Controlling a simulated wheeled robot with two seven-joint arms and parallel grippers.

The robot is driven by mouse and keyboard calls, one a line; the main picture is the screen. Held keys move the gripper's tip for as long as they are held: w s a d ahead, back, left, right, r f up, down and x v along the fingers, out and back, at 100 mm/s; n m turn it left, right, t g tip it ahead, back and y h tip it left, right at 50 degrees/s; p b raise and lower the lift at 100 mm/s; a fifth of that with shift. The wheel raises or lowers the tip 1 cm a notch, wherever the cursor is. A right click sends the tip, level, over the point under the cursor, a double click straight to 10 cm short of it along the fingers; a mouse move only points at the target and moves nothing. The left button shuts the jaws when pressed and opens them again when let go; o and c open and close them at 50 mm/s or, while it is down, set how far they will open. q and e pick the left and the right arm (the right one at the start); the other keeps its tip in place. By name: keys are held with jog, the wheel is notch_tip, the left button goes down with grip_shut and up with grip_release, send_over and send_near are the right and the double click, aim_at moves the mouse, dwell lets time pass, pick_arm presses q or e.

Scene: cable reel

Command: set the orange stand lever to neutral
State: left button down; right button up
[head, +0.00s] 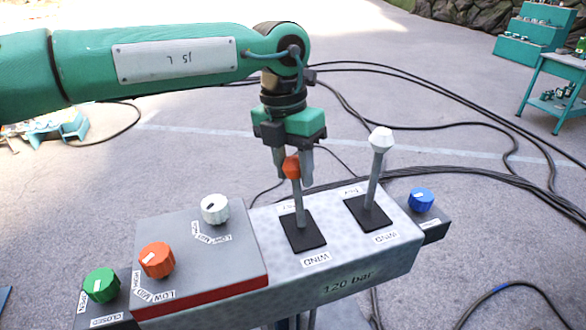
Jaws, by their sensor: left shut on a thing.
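The orange stand lever (299,206) has a grey shaft and an orange knob. It rises from a black square plate on the grey control box (340,263), beside a "WIND" label. It leans slightly toward the far side. My left gripper (292,172) comes down from above and is shut on the lever at its orange knob, with a finger on either side. A second lever with a white knob (381,138) stands to the right on its own black plate and tilts toward the far side. My right gripper is not in view.
White (215,208), orange (157,260), green (102,285) and blue (421,199) dials sit on the box and its side brackets. Black cables (450,130) lie on the floor behind. A teal cart (565,85) stands at far right.

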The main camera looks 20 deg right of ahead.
aim_at(301, 195)
pick_arm(q)
jog(key=s+t+b, duration=0.2)
jog(key=t+b, duration=0.1)
jog(key=b, duration=0.4)
jog(key=shift+s+b, duration=0.3)
jog(key=shift+b, duration=0.05)
jog(key=s+t+b, duration=0.1)
jog(key=b, duration=0.1)
jog(key=shift+r+b, duration=0.2)
jog(key=shift+b, duration=0.2)
jog(key=shift+s+r+b, duration=0.15)
jog(key=shift+s+b, duration=0.1)
jog(key=shift+b, duration=0.05)
jog(key=shift+r, duration=0.1)
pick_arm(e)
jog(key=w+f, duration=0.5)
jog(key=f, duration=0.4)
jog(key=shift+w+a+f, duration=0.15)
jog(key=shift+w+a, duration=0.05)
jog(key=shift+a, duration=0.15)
pick_arm(q)
jog(key=c, duration=0.9)
grip_release()
